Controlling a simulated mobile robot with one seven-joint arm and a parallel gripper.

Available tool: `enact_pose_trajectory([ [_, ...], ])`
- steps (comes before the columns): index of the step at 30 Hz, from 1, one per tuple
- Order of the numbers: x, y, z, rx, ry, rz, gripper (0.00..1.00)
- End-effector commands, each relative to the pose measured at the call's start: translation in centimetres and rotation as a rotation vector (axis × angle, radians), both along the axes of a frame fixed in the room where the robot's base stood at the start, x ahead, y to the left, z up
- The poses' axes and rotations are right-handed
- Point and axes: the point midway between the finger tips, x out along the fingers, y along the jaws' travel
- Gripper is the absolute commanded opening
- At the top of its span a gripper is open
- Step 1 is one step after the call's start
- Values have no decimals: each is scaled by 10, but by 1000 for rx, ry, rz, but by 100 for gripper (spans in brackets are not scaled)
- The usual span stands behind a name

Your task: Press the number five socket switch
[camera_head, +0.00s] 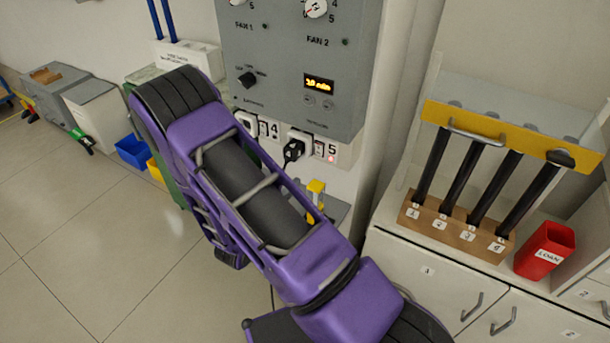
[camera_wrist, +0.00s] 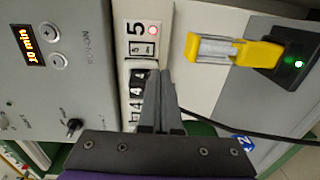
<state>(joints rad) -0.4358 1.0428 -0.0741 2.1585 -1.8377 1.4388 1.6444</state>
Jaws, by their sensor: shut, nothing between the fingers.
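The number five socket switch (camera_head: 319,148) is a small rocker on the white socket strip, beside the printed 5 and a lit red light. In the wrist view the switch (camera_wrist: 143,48) shows turned sideways, just under the 5 and the red light (camera_wrist: 153,30). A black plug (camera_head: 292,150) sits in the socket beside it. My gripper (camera_wrist: 166,65) is shut and empty. Its tips appear close to the switch and plug in the wrist view; I cannot tell whether they touch anything. My arm hides the gripper in the head view.
The grey control panel (camera_head: 285,70) stands above the strip. A yellow-handled object (camera_wrist: 235,50) is close to my fingers, with a black cable (camera_wrist: 240,132) nearby. A wooden block with dark rods (camera_head: 455,228) and a red LOAN cup (camera_head: 546,251) stand at right.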

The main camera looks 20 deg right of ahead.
Motion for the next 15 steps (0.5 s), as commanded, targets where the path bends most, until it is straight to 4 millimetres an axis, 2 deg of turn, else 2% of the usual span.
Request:
enact_pose_trajectory([
  [1,-6,8,-2,0,2,4,0],
  [6,-18,23,-4,-1,1,1,0],
  [15,-22,27,-4,0,0,-1,0],
])
